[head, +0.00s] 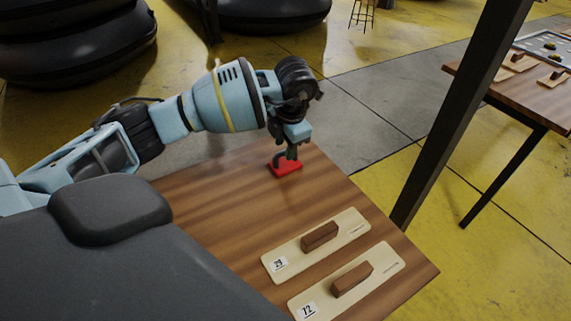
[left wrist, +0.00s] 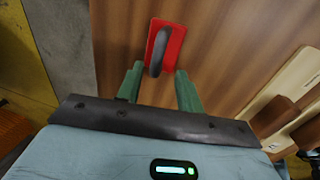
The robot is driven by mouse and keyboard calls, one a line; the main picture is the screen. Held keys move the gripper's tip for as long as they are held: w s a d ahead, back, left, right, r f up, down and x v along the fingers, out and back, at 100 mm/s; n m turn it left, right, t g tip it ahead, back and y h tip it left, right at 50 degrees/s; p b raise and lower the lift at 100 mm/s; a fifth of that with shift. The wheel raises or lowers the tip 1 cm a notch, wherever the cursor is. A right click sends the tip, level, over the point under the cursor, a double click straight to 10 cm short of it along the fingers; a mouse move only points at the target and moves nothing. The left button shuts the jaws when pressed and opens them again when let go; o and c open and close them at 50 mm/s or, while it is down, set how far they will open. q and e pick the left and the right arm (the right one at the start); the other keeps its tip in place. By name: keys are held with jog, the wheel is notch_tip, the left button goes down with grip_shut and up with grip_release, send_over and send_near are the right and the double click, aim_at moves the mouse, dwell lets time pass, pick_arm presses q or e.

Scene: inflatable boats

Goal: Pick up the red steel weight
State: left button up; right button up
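The red steel weight (head: 287,169) is a flat red block with a dark raised handle. It lies on the wooden table near the far edge. In the left wrist view the red weight (left wrist: 175,42) is just beyond the fingertips, its dark handle lined up with the gap between them. My left gripper (head: 291,152) points down right over the weight and partly hides it. In the left wrist view the green fingers of my left gripper (left wrist: 159,70) are apart, with a gap on both sides of the handle. I cannot tell whether they touch it. My right gripper is not in view.
Two pale boards with brown wooden blocks, labelled 29 (head: 279,264) and 72 (head: 309,310), lie on the wooden table (head: 215,205). A dark post (head: 450,110) stands beyond the table's right edge. Another table (head: 520,98) is at the right. Black inflatable boats (head: 75,45) lie behind.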

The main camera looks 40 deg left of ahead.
aim_at(283, 151)
pick_arm(q)
jog(key=f, duration=0.1)
jog(key=a+f, duration=0.1)
jog(key=f, duration=0.2)
jog(key=shift+w+a+f, duration=0.1)
jog(key=shift+w+a, duration=0.05)
jog(key=shift+w, duration=0.2)
grip_shut()
